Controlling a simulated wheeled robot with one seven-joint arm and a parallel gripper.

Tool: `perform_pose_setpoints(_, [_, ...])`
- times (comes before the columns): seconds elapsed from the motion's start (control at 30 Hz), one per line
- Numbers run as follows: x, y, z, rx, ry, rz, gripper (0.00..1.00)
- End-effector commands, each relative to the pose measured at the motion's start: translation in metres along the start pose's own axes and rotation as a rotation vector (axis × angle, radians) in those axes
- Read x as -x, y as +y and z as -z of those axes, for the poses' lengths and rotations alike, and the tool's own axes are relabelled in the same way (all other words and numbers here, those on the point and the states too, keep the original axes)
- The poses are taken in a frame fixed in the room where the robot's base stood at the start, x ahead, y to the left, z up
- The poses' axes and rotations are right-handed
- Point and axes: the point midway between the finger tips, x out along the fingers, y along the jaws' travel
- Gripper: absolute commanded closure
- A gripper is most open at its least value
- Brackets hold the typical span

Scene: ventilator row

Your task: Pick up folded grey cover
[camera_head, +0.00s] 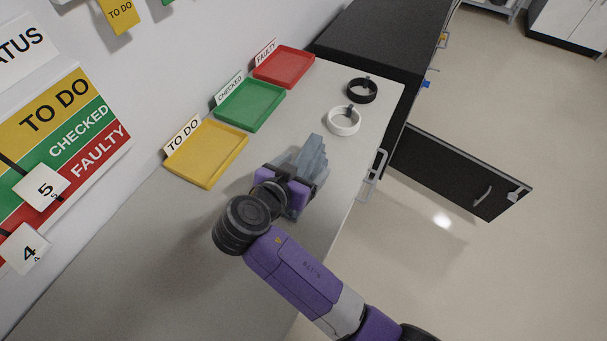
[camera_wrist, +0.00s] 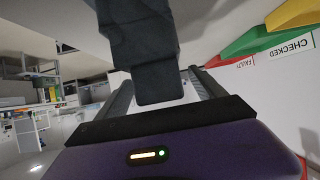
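The folded grey cover (camera_head: 314,155) is on or just above the light worktop, right of the yellow tray. It is partly hidden by my gripper (camera_head: 306,173), which is right at it. In the wrist view, a dark grey part of the cover (camera_wrist: 150,60) stands between the two fingers of my gripper (camera_wrist: 160,76). The cover nearly fills the gap between the fingertips. I cannot tell whether both fingers press on it, or whether it is clear of the worktop.
Yellow (camera_head: 207,153), green (camera_head: 250,104) and red (camera_head: 286,67) trays line the wall side of the worktop (camera_head: 345,80). A white ring (camera_head: 343,121) and a black ring (camera_head: 362,90) lie at its far right. A black cabinet door (camera_head: 455,172) hangs open over the floor.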

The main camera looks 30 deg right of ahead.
Motion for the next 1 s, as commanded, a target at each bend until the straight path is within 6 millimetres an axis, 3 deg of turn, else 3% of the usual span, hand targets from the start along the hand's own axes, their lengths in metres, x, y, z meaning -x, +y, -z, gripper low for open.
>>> perform_pose_setpoints(0.03, [0.000,0.000,0.000,0.000,0.000,0.000,0.30])
perform_pose_setpoints(0.4, [0.001,0.000,0.000,0.000,0.000,0.000,1.00])
perform_pose_setpoints(0.77, [0.003,-0.001,0.005,-0.003,0.001,0.001,1.00])
perform_pose_setpoints(1.0, [0.017,-0.001,0.031,-0.006,0.002,0.002,1.00])
